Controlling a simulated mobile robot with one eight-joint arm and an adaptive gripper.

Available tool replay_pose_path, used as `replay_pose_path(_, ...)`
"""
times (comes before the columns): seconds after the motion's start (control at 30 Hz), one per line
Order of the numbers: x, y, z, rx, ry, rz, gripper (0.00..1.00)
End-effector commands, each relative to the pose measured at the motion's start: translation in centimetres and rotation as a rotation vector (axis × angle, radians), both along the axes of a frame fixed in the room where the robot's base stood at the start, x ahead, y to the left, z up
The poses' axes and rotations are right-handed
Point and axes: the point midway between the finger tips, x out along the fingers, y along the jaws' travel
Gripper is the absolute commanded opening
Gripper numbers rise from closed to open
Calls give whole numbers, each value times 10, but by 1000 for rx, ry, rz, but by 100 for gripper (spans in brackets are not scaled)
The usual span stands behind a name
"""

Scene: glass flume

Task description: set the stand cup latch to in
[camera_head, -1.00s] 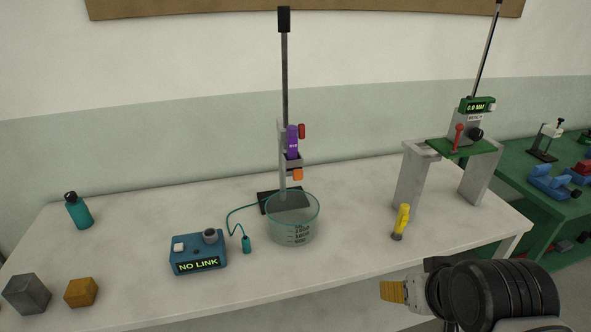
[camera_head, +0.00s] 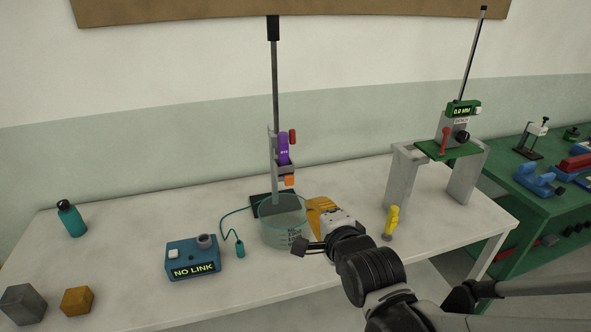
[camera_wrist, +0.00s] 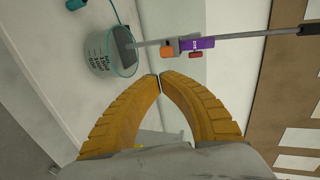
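The stand (camera_head: 274,95) rises from a dark base at the back of the white table. On its rod sits a cup holder (camera_head: 276,172) with a purple piece (camera_head: 283,148), a red tab (camera_head: 293,136) above and an orange block (camera_head: 289,180) below. I cannot tell which tab is the cup latch, nor its setting. In the wrist view the rod lies sideways, with the orange block (camera_wrist: 167,49), purple piece (camera_wrist: 197,43) and red tab (camera_wrist: 196,55) beyond my fingertips. My gripper (camera_wrist: 160,78) has its yellow fingertips together, empty; in the head view it (camera_head: 318,212) is right of and below the holder.
A clear beaker (camera_head: 284,222) stands in front of the rod, close to my gripper. A blue box reading NO LINK (camera_head: 193,258) is wired to a teal probe (camera_head: 239,249). A yellow tool (camera_head: 391,222) and a grey bench stand (camera_head: 405,180) are at the right.

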Motion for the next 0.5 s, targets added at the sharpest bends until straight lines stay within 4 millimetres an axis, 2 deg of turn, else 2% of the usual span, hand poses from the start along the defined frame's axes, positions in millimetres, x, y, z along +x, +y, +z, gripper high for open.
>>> replay_pose_path(0.17, 14, 6, -6, 24, -1, -4, 0)
replay_pose_path(0.5, 78, 24, -28, 22, -1, -3, 0)
